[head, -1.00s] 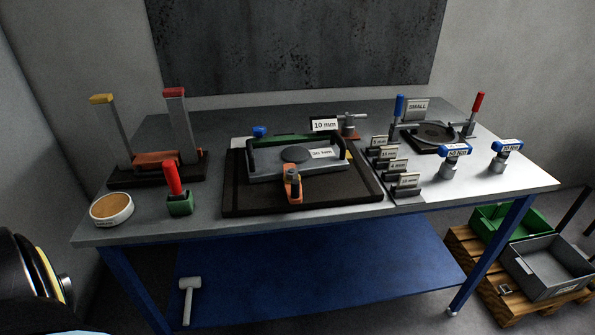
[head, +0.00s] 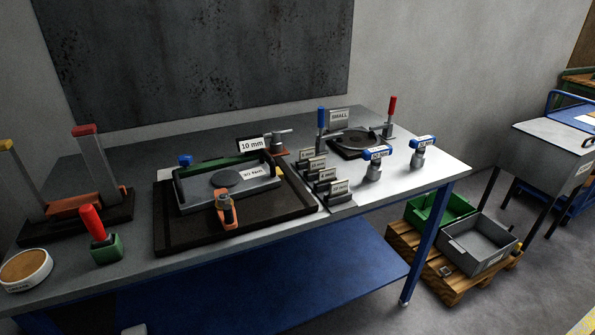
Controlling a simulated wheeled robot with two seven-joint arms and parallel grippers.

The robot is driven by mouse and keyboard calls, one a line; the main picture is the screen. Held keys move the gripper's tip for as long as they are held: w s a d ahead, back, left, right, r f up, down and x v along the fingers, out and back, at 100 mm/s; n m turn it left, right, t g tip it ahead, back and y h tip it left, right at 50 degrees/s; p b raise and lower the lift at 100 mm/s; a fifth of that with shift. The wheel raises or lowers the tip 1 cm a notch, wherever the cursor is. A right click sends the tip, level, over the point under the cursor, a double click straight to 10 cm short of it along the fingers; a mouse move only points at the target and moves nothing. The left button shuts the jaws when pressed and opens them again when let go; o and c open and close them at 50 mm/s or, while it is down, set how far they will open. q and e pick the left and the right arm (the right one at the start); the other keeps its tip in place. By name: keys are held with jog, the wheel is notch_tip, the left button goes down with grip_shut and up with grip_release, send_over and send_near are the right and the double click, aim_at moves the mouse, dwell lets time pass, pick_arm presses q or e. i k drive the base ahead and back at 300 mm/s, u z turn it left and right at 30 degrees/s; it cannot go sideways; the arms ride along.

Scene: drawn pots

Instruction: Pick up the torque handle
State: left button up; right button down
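Two T-shaped handles with blue crossbars and grey metal bodies stand upright near the right end of the workbench. The nearer-left blue handle (head: 376,154) bears a white label too small to read surely. The other blue handle (head: 422,144) stands to its right, apart from it, also with a small label. Which of the two is the torque handle I cannot tell for certain. Neither of my grippers is in view, and nothing touches the handles.
Green (head: 437,209) and grey (head: 478,243) crates sit on a pallet at right.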

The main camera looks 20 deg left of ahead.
aim_at(418, 157)
jog(key=z, duration=0.85)
jog(key=i, duration=1.8)
jog(key=u, duration=2.2)
